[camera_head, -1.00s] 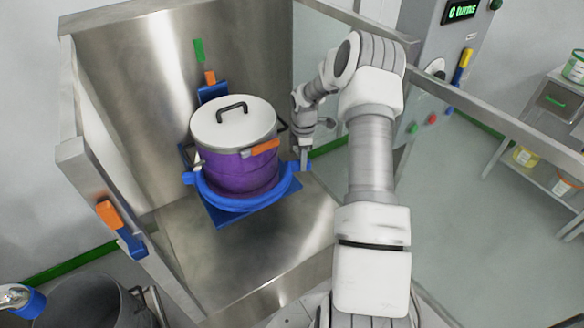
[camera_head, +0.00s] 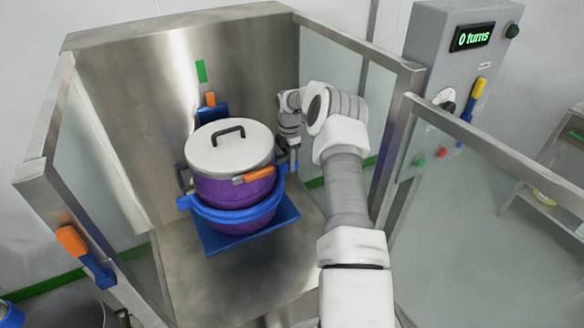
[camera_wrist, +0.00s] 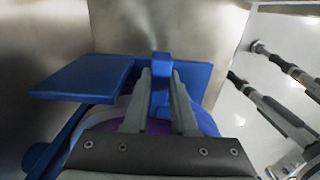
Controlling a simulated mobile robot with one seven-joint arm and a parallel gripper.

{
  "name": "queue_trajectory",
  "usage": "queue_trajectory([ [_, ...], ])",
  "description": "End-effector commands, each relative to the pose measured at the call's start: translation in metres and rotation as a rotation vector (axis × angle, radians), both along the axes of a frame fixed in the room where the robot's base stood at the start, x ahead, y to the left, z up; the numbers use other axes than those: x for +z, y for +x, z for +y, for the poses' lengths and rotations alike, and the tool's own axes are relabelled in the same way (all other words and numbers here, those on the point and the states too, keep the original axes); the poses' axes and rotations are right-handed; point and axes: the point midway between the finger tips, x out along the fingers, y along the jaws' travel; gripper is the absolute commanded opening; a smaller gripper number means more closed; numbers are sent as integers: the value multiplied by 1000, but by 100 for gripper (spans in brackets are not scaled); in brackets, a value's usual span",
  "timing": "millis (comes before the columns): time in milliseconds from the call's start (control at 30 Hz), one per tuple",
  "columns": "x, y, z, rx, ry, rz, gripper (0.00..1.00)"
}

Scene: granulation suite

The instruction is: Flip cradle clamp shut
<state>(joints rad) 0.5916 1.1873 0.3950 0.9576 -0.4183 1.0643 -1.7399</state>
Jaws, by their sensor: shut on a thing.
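A purple drum (camera_head: 215,191) with a pale lid (camera_head: 229,150) and black handle stands upright on a blue cradle plate (camera_head: 262,236). The blue clamp band (camera_head: 236,216) curves around the drum's front. My gripper (camera_head: 294,164) is at the drum's right side, at the band's right end. In the wrist view my gripper (camera_wrist: 160,82) is shut on an upright blue tab, apparently part of the clamp (camera_wrist: 161,64). The drum is mostly hidden behind the fingers there. The clamp's exact fit against the drum's right side is hidden.
Steel walls (camera_head: 130,100) and clear side panels surround the cradle. An open gate with an orange-and-blue latch (camera_head: 85,255) is at left. A control cabinet (camera_head: 440,90) reading "0 turns" stands at right. Steel floor is free before the cradle.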

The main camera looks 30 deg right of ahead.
Motion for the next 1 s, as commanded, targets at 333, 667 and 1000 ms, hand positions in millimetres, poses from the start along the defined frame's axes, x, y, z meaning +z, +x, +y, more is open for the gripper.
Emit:
queue_trajectory([
  [333, 0, 9, 3, 25, 3, -5, 0],
  [667, 2, 11, 3, 25, 1, -11, 34],
  [1000, 1, 8, 1, 22, 1, -4, 55],
])
